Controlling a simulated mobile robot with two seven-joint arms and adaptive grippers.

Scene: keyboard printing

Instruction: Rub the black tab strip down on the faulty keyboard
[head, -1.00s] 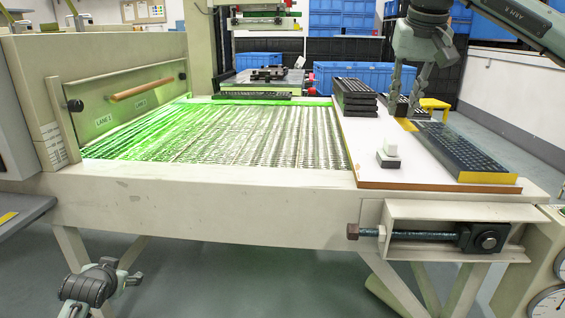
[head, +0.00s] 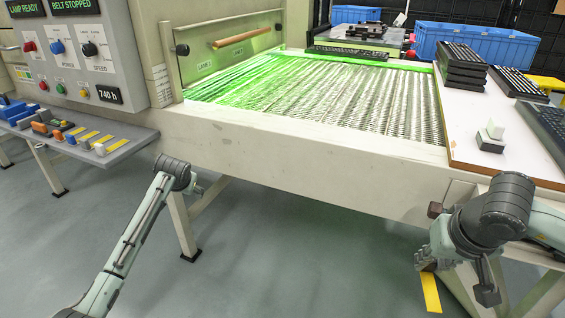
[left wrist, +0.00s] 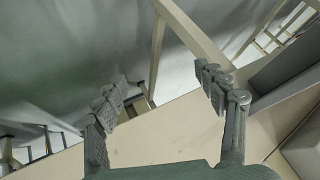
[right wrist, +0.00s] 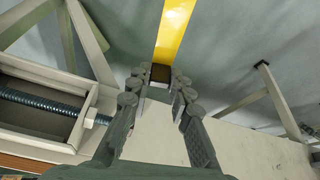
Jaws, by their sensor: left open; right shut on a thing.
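My right gripper (head: 430,262) is low in front of the machine, below the white board (head: 468,125). In the right wrist view its fingers (right wrist: 160,80) are shut on a small dark brown block (right wrist: 161,72). A yellow strip (right wrist: 174,28) extends beyond the block; I cannot tell whether they are joined. My left gripper (head: 197,187) is low at left; the left wrist view shows its fingers (left wrist: 167,85) apart and empty. Keyboards on the board include one at the right edge (head: 546,122) and one behind it (head: 518,83). I cannot tell which is faulty or make out the tab strip.
A stack of dark keyboards (head: 462,66) and a white block on a dark base (head: 491,137) stand on the board. The green-lit mesh belt (head: 320,95) lies left of it, with a keyboard (head: 348,52) at its far end. A tray of small parts (head: 105,150) juts out at left.

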